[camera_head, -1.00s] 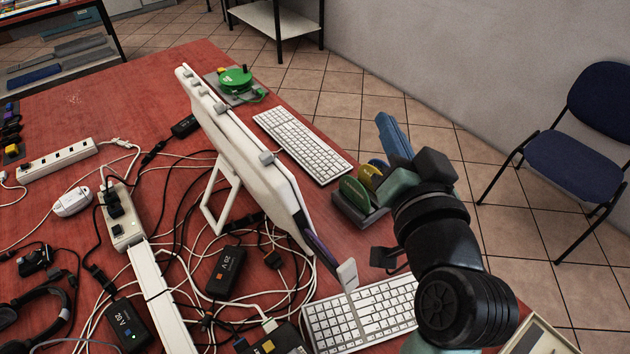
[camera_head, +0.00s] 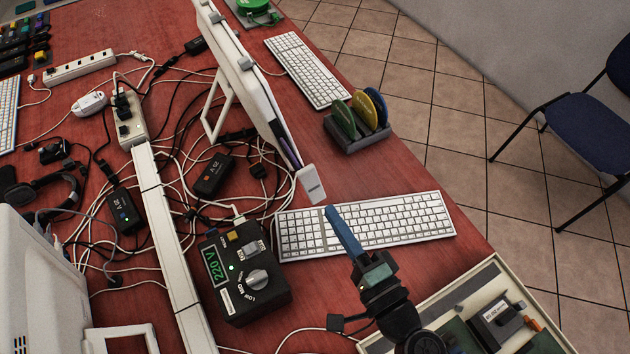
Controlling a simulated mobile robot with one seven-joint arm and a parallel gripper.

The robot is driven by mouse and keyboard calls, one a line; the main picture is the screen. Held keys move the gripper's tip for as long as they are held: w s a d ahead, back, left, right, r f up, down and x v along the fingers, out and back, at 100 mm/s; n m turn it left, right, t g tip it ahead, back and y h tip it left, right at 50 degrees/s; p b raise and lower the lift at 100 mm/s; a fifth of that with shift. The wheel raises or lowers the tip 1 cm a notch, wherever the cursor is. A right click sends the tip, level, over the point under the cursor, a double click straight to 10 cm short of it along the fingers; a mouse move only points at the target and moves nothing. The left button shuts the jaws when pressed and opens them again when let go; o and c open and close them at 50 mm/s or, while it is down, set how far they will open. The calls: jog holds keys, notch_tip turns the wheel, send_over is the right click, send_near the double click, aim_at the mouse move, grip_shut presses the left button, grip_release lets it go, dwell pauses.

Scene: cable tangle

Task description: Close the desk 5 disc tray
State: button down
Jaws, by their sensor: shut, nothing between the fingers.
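A white all-in-one screen (camera_head: 246,85) stands on the red desk, seen nearly edge-on, its stand at the left. A small pale grey piece, which looks like the disc tray (camera_head: 311,185), sticks out from its near lower edge beside a purple strip (camera_head: 291,152). My gripper (camera_head: 330,211) has blue fingers that are shut and empty. In the picture its tips lie just below and to the right of the tray, over the white keyboard (camera_head: 395,221). A small gap shows between tips and tray; I cannot tell their heights.
A grey rack (camera_head: 360,143) with green, yellow and blue discs stands near the right desk edge. A black 220 V box (camera_head: 240,282) and tangled cables lie left of my gripper. An open parts box (camera_head: 480,290) is at the lower right. Bare red desk shows between keyboard and rack.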

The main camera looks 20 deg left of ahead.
jog(key=p, duration=0.1)
send_near(283, 140)
jog(key=s+d, duration=0.1)
jog(key=s+d+r, duration=0.1)
jog(key=shift+d, duration=0.3)
jog(key=b+x, duration=0.6)
jog(key=x, duration=0.7)
jog(key=shift+w+a+f, duration=0.1)
jog(key=shift+a+r, duration=0.15)
jog(key=shift+r, duration=0.25)
